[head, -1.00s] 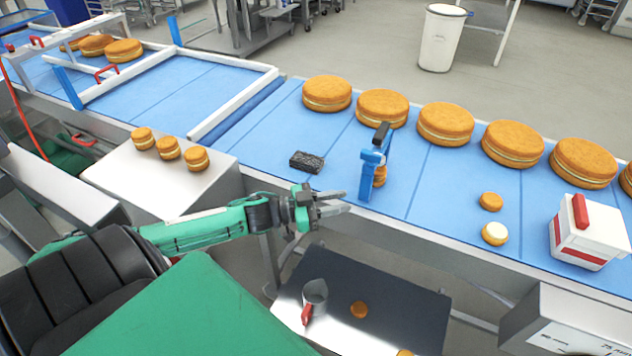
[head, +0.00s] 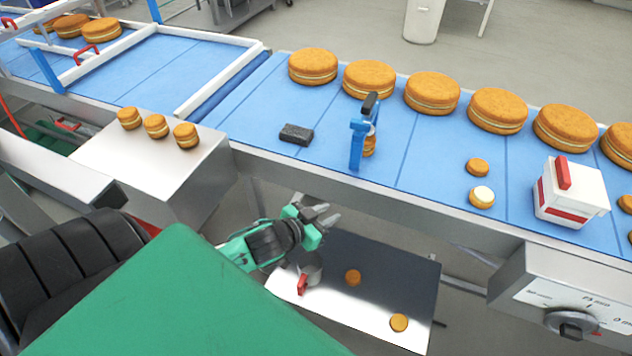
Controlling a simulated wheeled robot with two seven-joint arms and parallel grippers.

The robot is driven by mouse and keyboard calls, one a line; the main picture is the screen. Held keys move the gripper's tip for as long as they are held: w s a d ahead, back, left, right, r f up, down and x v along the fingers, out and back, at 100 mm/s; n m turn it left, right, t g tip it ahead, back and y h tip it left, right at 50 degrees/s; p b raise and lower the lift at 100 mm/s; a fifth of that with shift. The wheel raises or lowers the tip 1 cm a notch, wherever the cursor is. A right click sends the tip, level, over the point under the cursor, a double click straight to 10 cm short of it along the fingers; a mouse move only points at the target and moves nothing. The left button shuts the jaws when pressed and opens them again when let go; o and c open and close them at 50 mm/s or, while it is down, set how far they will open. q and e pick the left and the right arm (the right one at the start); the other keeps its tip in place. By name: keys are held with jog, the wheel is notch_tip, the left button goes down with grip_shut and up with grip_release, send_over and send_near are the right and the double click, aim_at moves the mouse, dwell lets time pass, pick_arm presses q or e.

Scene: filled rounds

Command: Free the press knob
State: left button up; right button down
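A small blue press (head: 357,143) with a black handle (head: 370,103) stands upright on the blue belt. A small filled round (head: 370,146) sits at the press, partly hidden by its blue frame. A black dial knob (head: 571,323) shows on a grey control box (head: 520,285) at the lower right. I cannot tell which of these the task calls the press knob. My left gripper (head: 329,215) is in front of the belt, over the far left part of the lower tray. Its fingers are apart with nothing between them. My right gripper is not in view.
A dark block (head: 296,134) lies on the belt left of the press. A white and red box (head: 572,192) stands at the right. Large rounds line the far edge. The lower tray (head: 385,270) holds a red-handled metal jug (head: 309,270) and two small rounds.

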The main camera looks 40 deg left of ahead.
pick_arm(q)
jog(key=s+d+f+n+g+y, duration=0.1)
jog(key=s+f+g+y, duration=0.1)
jog(key=s+f+g, duration=0.1)
jog(key=s+f, duration=0.1)
jog(key=s, duration=0.1)
jog(key=shift+s+d+f+g, duration=0.2)
jog(key=shift+s+f+g, duration=0.05)
jog(key=shift+s+g, duration=0.1)
